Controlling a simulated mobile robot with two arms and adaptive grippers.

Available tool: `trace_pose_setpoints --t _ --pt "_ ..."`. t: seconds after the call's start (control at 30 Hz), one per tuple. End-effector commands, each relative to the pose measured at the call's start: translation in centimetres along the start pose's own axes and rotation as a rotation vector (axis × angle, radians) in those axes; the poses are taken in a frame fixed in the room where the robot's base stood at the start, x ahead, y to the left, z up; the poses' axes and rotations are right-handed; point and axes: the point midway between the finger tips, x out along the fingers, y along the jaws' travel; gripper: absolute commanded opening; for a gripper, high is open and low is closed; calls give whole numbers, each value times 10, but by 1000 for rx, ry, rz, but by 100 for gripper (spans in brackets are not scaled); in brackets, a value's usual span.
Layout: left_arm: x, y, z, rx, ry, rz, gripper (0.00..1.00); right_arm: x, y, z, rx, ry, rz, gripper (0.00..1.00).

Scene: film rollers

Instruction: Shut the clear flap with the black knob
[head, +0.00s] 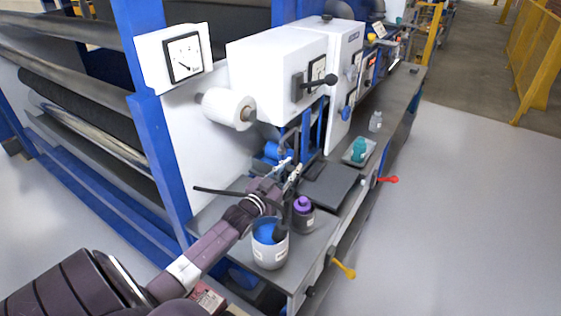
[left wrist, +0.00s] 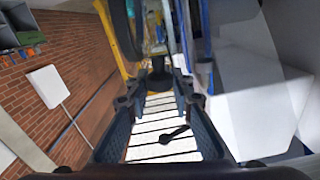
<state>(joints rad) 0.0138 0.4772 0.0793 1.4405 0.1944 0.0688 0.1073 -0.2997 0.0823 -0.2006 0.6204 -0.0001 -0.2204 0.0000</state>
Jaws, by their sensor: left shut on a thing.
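My left gripper (head: 289,168) reaches over the grey bench beside the white machine housing. In the left wrist view its two dark fingers (left wrist: 158,88) are apart, with a dark round knob (left wrist: 158,76) between their tips. The fingers look shut on this black knob. In the head view I cannot make out the flap, and the arm hides the knob. I cannot tell how far open the flap stands. My right gripper is not in view.
A white bucket (head: 270,254) with blue contents and a purple-capped bottle (head: 302,214) stand close by the gripper. A dark flat plate (head: 329,186) and a teal bottle on a tray lie further along the bench. A black lever (head: 320,82) juts from the housing (head: 268,70).

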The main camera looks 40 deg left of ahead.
Motion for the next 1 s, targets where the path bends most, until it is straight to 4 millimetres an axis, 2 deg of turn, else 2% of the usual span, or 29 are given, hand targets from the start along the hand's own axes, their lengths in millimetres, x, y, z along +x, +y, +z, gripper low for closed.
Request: trace_pose_setpoints --t 0.03,0.17,0.5,0.53,0.67,1.0 --pt "0 9 -1 40 -2 1 0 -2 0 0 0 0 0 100" --pt "0 19 0 128 -2 0 0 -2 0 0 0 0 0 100" --pt "0 22 0 149 -2 1 0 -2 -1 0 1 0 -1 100" --pt "0 22 0 149 -2 1 24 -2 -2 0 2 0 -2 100" --pt "0 21 0 148 -1 1 39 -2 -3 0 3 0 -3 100" --pt "-2 21 -1 148 -1 0 40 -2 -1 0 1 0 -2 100"
